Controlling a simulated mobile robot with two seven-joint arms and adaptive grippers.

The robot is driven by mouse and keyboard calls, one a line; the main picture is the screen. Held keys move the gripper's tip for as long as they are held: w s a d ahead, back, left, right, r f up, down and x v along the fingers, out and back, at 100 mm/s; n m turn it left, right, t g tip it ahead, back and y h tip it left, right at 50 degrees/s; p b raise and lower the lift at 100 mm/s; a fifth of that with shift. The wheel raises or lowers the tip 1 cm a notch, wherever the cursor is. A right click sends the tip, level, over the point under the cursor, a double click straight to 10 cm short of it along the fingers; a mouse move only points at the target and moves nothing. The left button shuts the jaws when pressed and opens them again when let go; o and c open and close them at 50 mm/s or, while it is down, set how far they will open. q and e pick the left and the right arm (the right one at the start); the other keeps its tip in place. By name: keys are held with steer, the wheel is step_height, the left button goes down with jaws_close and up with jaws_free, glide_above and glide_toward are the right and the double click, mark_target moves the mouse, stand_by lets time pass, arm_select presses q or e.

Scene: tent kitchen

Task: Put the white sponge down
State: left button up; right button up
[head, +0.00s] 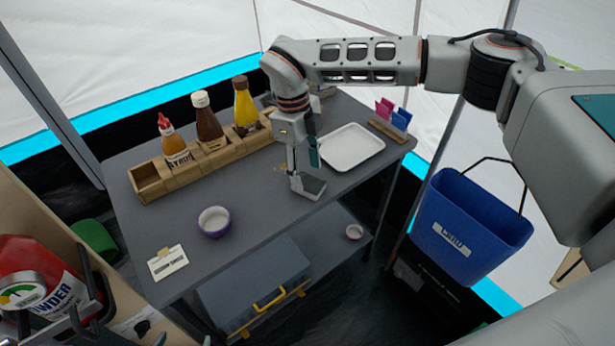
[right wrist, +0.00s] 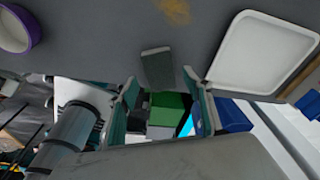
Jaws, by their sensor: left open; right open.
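The sponge (right wrist: 157,68) shows in the right wrist view as a small grey-looking block at the near edge of the grey table, between my right gripper's fingertips in the picture. In the head view it appears as a pale block with a grey-green top (head: 314,187) just below the gripper. My right gripper (head: 303,165) is open, pointing down over the table's near right part. Its two teal-padded fingers (right wrist: 160,105) stand apart on either side, with visible gaps to the block. Whether the sponge bears fully on the table is hard to tell. My left gripper is not in view.
A white tray (head: 352,147) is right of the gripper, a purple-rimmed bowl (head: 214,221) left. A brown smear (right wrist: 174,10) lies beyond the sponge. A wooden rack (head: 150,184) holds sauce bottles at the back. A blue bin (head: 470,226) hangs at the right.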

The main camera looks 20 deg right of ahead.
step_height(320, 180, up, 9)
steer(key=shift+w+a, duration=0.45)
steer(key=shift+f, duration=0.1)
